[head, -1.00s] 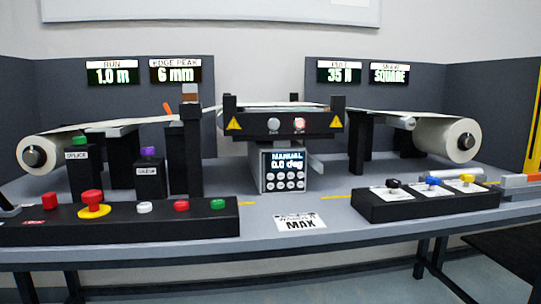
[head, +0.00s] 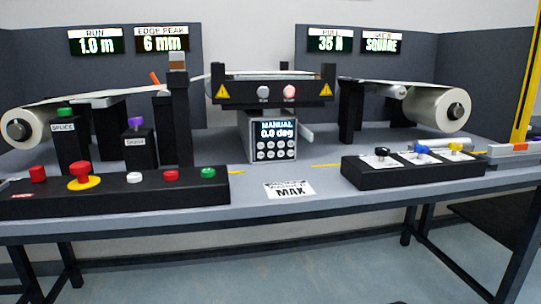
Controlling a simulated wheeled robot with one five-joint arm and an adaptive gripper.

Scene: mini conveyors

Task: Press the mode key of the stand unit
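The stand unit (head: 272,136) is a small grey box with a dark display reading "MANUAL 0.0 deg" and two rows of round light keys (head: 273,150). It sits under the black steering frame (head: 272,93) at the middle of the bench. The labels on the keys are too small to read, so I cannot tell which one is the mode key. My gripper does not show in the head view.
A black button panel (head: 110,191) lies front left and a black switch box (head: 412,172) front right. A white "MAX" card (head: 289,190) lies between them. White rolls (head: 440,106) stand at both sides. The bench front (head: 270,217) before the unit is mostly clear.

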